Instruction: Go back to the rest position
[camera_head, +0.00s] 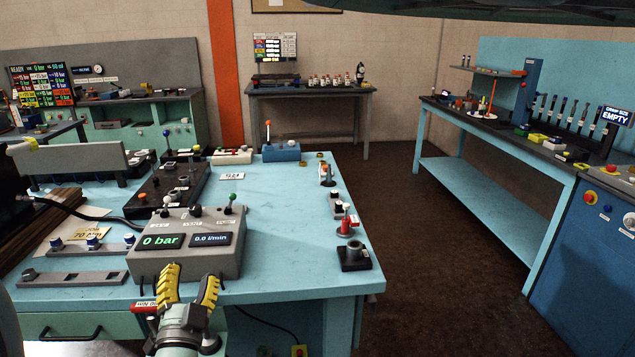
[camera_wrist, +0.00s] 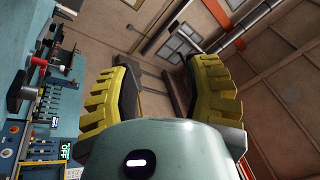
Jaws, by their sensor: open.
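My gripper (camera_head: 190,287) has yellow ribbed fingers and points away from me, at the near edge of the light-blue workbench (camera_head: 290,218). Its fingers stand apart with nothing between them. In front of it on the bench is a grey control box (camera_head: 187,250) reading 0 bar and 0.0 l/min. In the wrist view my gripper (camera_wrist: 160,85) is open and empty, with the wall and ceiling beyond it. A bench panel with a red-tipped part stands at the left of that view. Whether the fingers touch the box is not clear.
A black block (camera_head: 354,257) and a red fitting (camera_head: 346,226) stand along the bench's right edge. A dark manifold (camera_head: 168,190) lies behind the control box. A blue tool bench (camera_head: 480,190) stands to the right. Brown floor (camera_head: 430,250) is clear between the benches.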

